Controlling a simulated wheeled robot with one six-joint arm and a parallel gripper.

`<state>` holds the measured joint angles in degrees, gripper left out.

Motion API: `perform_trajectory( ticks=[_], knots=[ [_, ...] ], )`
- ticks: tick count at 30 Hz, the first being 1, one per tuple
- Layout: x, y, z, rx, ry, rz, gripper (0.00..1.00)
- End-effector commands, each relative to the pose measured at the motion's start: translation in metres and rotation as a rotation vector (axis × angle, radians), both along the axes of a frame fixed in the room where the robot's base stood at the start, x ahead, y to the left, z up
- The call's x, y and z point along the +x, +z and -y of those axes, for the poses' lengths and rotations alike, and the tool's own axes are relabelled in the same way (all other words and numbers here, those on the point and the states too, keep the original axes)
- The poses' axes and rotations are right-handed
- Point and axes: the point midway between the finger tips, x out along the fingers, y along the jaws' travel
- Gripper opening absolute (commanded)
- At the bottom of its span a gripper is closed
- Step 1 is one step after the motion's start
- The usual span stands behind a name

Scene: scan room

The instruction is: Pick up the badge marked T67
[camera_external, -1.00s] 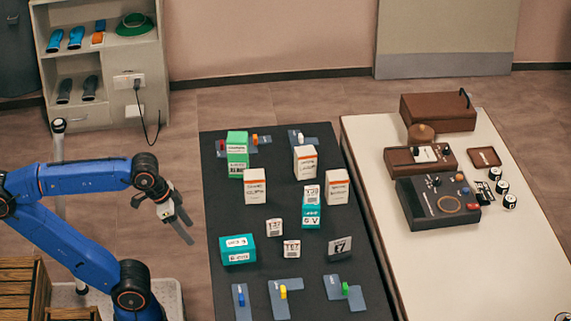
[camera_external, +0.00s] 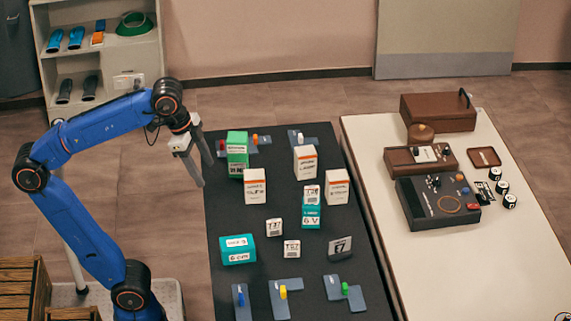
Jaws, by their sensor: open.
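Several small white badge-like blocks with dark print stand on the dark table (camera_external: 230,290). One (camera_external: 275,228) seems to read T37. Another (camera_external: 292,249) stands just below and right of it, its mark too small to read surely. A third (camera_external: 312,194) is on or behind a teal box, its print also unclear. I cannot tell which is T67. My gripper (camera_external: 206,174) is open and empty, fingers pointing down, near the table's far left edge, left of a white box (camera_external: 255,187) and apart from the badges.
A green box (camera_external: 237,155), white boxes (camera_external: 305,162) (camera_external: 336,187), teal boxes (camera_external: 238,250) (camera_external: 311,217) and a grey E7 plate (camera_external: 341,249) crowd the table. Blue-grey pieces (camera_external: 285,300) line its near end. A cream table (camera_external: 500,260) stands at right.

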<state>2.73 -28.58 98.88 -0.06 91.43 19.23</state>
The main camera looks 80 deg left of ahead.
Motion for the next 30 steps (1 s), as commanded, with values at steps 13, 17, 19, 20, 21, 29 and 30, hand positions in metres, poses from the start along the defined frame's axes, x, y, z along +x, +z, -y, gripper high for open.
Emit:
perform_trajectory(
  ticks=[13,17,19,20,21,29,30],
  knots=[
    [0.125,0.007,0.042,0.147,-0.627,-0.145,0.58],
    [0.16,0.001,0.058,0.175,-0.814,-0.184,0.58],
    [0.176,-0.002,0.066,0.187,-0.904,-0.2,0.58],
    [0.182,-0.003,0.068,0.191,-0.937,-0.207,0.58],
    [0.188,-0.004,0.072,0.195,-0.976,-0.213,0.58],
    [0.219,-0.014,0.089,0.212,-1.156,-0.243,0.58],
    [0.223,-0.015,0.091,0.214,-1.175,-0.246,0.58]
  ],
)
